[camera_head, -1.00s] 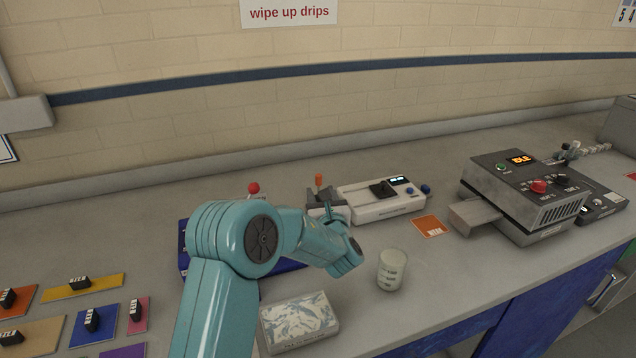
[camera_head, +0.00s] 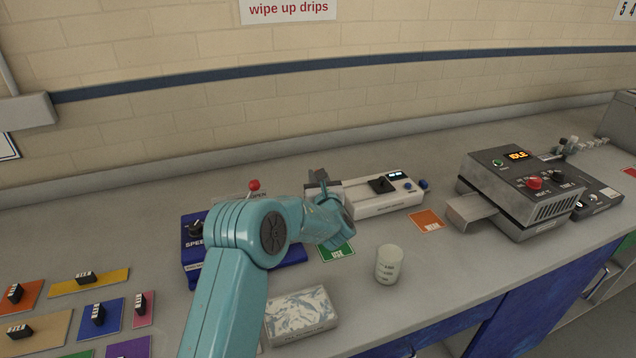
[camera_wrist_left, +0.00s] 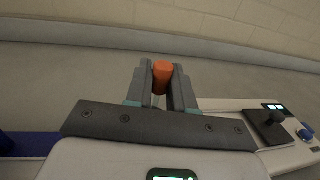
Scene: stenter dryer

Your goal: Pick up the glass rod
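In the left wrist view an orange cylinder (camera_wrist_left: 162,77) stands upright between the two grey fingers of my left gripper (camera_wrist_left: 163,88). It nearly fills the gap; I cannot tell whether the fingers press on it. It may be the top of the glass rod; no clear glass shaft shows. In the head view my teal left arm reaches over the bench to the grey fingers of the left gripper (camera_head: 318,180), beside the white device. The orange piece is hidden there. My right gripper is not in view.
A white device (camera_head: 385,195) with a black knob is just right of the gripper. A blue box (camera_head: 200,262) lies partly behind the arm. A grey machine (camera_head: 520,190) stands at right.

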